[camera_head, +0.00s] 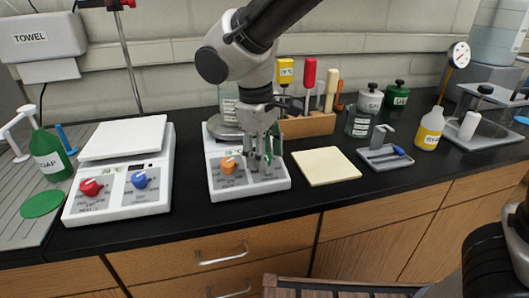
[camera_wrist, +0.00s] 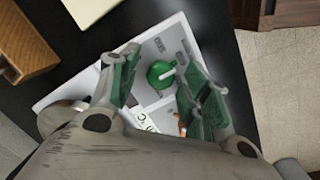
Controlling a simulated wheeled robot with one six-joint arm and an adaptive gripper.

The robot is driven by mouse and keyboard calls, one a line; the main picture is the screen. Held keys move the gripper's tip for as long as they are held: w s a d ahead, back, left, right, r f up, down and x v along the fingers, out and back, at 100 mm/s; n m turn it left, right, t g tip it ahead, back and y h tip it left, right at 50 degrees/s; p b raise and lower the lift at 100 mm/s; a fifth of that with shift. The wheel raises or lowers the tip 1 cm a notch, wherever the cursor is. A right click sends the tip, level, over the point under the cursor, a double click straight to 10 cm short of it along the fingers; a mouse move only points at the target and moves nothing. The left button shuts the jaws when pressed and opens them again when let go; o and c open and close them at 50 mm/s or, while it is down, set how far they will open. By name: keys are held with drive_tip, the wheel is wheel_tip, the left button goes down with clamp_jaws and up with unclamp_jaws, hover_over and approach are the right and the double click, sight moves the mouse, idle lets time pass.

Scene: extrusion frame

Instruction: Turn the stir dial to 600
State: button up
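A white stirrer unit (camera_head: 217,185) stands mid-counter with an orange dial (camera_head: 228,165) on its sloped front. Its green dial (camera_wrist: 162,73), with a pale pointer line, shows in the wrist view; in the head view my gripper mostly hides it. My gripper (camera_head: 261,166) points down over the right of that front panel. In the wrist view my gripper (camera_wrist: 160,80) is open, with one green-padded finger on each side of the green dial and gaps visible. I cannot tell whether the fingertips reach down to the dial's height. The scale numbers are too small to read.
A similar white unit (camera_head: 118,207) with a red dial (camera_head: 91,187) and a blue dial (camera_head: 139,180) stands to the left. A cream pad (camera_head: 326,166) lies close on the right. A wooden tool block (camera_head: 308,125) and bottles stand behind. The counter's front strip is clear.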

wheel_tip(320, 180, up, 12)
drive_tip(key=s+a, duration=0.1)
drive_tip(key=shift+s, duration=0.25)
drive_tip(key=shift+f, duration=0.1)
